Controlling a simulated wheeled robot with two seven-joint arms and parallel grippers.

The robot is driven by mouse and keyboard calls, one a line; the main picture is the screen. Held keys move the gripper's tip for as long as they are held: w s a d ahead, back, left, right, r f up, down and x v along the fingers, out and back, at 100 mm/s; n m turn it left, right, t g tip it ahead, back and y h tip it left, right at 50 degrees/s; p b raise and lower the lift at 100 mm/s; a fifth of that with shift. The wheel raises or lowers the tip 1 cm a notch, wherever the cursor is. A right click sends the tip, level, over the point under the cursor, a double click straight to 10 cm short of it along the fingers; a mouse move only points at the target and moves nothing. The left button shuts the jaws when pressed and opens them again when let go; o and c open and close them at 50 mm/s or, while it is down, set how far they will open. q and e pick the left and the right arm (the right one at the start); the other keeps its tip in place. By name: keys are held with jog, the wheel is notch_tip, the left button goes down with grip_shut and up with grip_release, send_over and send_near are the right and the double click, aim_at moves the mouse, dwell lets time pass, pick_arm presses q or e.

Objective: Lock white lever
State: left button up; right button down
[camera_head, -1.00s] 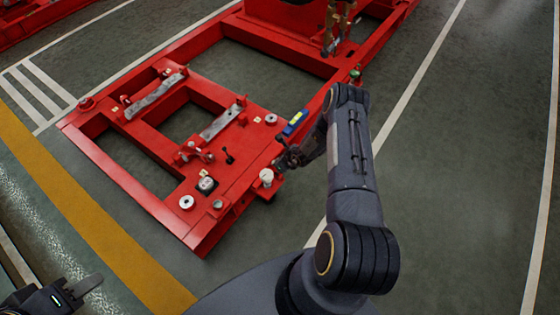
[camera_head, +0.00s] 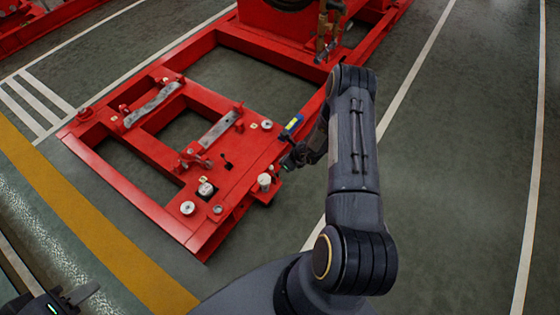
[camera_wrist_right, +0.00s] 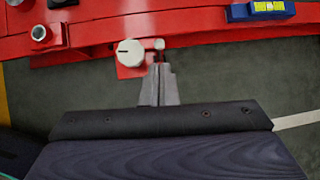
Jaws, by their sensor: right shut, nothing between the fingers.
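The white lever shows in the right wrist view as a round white knob (camera_wrist_right: 130,53) with a short dark mark on its face, on a red bracket at the frame's edge. In the head view the white knob (camera_head: 264,182) stands on the near right edge of the red frame. My right gripper (camera_wrist_right: 160,72) is shut and empty, its tips just right of and below the knob, close to a small round piece (camera_wrist_right: 158,44). I cannot tell whether they touch. My left gripper (camera_head: 85,292) is partly cut off at the lower left, away from the frame; its opening is unclear.
A blue level with a yellow vial (camera_head: 291,124) sits on the frame beside my right gripper. The red frame (camera_head: 180,222) carries two grey bars, round fittings and a small black lever (camera_head: 226,160). Green floor (camera_head: 450,200) is clear to the right.

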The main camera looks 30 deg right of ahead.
jog(key=shift+w+v, duration=0.2)
jog(key=shift+v, duration=1.7)
jog(key=shift+a+r, duration=0.1)
jog(key=shift+r, duration=0.05)
